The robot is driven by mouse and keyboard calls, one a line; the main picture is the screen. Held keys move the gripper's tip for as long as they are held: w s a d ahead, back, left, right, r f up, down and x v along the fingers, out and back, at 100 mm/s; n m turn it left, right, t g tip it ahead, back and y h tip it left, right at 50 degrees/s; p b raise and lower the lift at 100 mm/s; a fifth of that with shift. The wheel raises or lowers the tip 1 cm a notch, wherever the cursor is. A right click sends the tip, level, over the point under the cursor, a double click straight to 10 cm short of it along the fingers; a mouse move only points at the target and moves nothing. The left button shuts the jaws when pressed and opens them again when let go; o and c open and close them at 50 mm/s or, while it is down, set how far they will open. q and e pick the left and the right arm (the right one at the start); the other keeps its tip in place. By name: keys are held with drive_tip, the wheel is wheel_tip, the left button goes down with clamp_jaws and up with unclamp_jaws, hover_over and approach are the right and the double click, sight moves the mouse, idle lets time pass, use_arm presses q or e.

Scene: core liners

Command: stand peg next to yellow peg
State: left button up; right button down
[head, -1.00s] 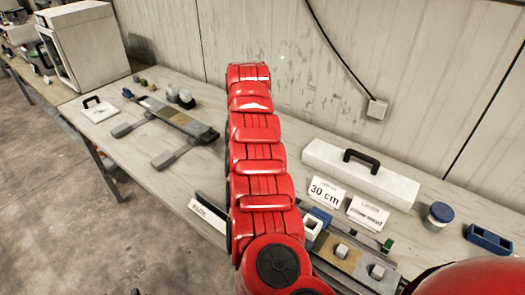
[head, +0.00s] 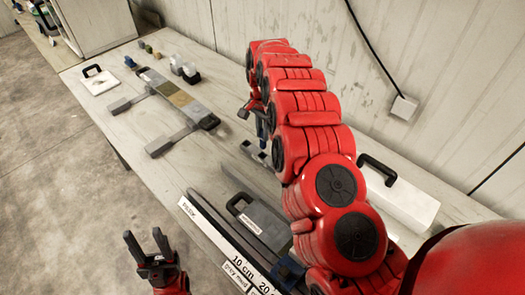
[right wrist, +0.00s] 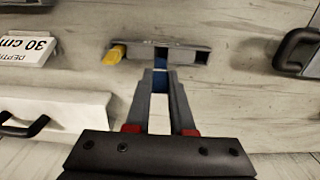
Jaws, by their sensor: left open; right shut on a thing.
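My right gripper (right wrist: 160,78) is shut on a blue peg (right wrist: 160,61), whose far end shows just beyond the fingertips. The peg end overlaps the near side of a narrow grey block (right wrist: 182,54); I cannot tell whether they touch. A yellow peg (right wrist: 115,53) is at the block's left end. Dark openings show in the block's middle and right. In the head view the right gripper (head: 257,112) points down, with the blue peg below it and the block (head: 252,151) partly hidden by my arm. My left gripper (head: 150,246) is open and empty, off the table's front edge.
A long rack (head: 180,98) on grey feet lies at the left, with small pots behind. A white case with a black handle (head: 400,192) stands by the wall. A grey plate with a handle (head: 262,222) and dark rails lie in front. The table's middle left is clear.

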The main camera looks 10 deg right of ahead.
sight(263, 146)
wheel_tip(263, 146, down, 2)
drive_tip(key=shift+w+f+p, duration=0.2)
drive_tip(key=shift+f+p, duration=0.05)
drive_tip(key=shift+p, duration=0.05)
drive_tip(key=shift+s+f, duration=0.1)
drive_tip(key=shift+f, duration=0.4)
wheel_tip(263, 146, down, 2)
drive_tip(key=shift+s+p, duration=0.1)
drive_tip(key=shift+p, duration=0.55)
drive_tip(key=shift+w+f, duration=0.2)
drive_tip(key=shift+f, duration=0.35)
drive_tip(key=shift+s, duration=0.1)
drive_tip(key=c, duration=0.8)
unclamp_jaws()
drive_tip(key=shift+f, duration=0.15)
